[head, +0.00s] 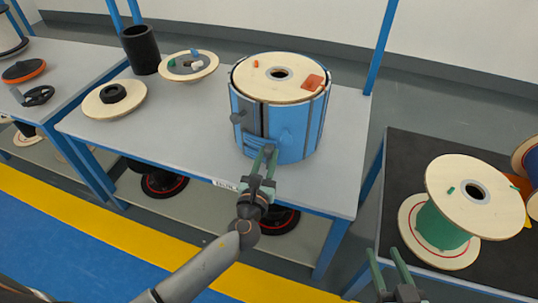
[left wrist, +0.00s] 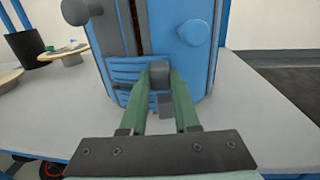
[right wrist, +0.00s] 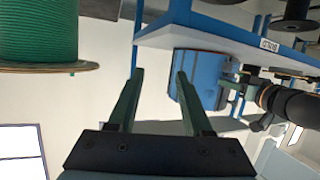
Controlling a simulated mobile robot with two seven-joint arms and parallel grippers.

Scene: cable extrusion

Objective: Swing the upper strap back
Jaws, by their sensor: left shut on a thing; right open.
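A blue drum-shaped container (head: 300,125) stands on the grey table, with a wooden reel flange (head: 270,88) at its top. Its front has a dark vertical gap and ribbed blue bands (left wrist: 137,70) low down, which look like straps; I cannot tell the upper one apart. My left gripper (head: 263,150) is at the lower front of the container. In the left wrist view its fingers (left wrist: 161,76) are shut on a grey block (left wrist: 160,72) beside the bands. My right gripper (head: 383,252) is open and empty, left of the dark table; the right wrist view shows its fingers (right wrist: 160,75) apart.
Round knobs (left wrist: 75,11) stick out from the container's front. Wooden discs (head: 115,98) and a black cylinder (head: 141,50) stand left on the grey table (head: 185,130). A green-wound reel (head: 440,228) stands on the dark table (head: 410,165) at right. The floor gap between the tables is clear.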

